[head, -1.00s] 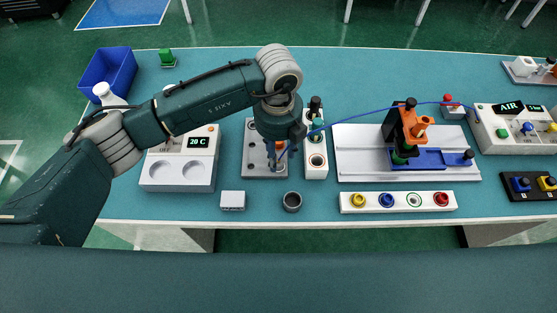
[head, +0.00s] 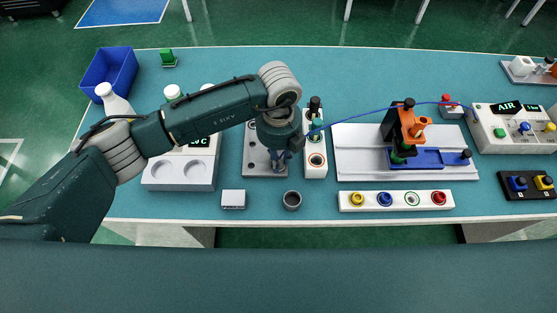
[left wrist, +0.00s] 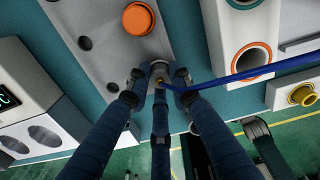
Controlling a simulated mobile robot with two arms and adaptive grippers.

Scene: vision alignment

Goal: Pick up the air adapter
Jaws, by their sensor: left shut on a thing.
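My left gripper (head: 279,165) is over the grey plate (head: 251,158) left of the table's middle. In the left wrist view, its dark blue fingers (left wrist: 158,84) close around a small grey fitting with a brass-coloured tip, which looks like the air adapter (left wrist: 159,70). A blue hose (left wrist: 225,78) runs from it to the right. In the head view, the hose (head: 372,112) arcs to the white AIR box (head: 520,127). The fitting is mostly hidden by the fingers; I cannot tell whether it touches the plate. My right gripper is not in view.
A white block with round sockets (head: 316,162) stands close right of the gripper. A white tray (head: 355,140) bears an orange and blue fixture (head: 402,128). The front left table is clear.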

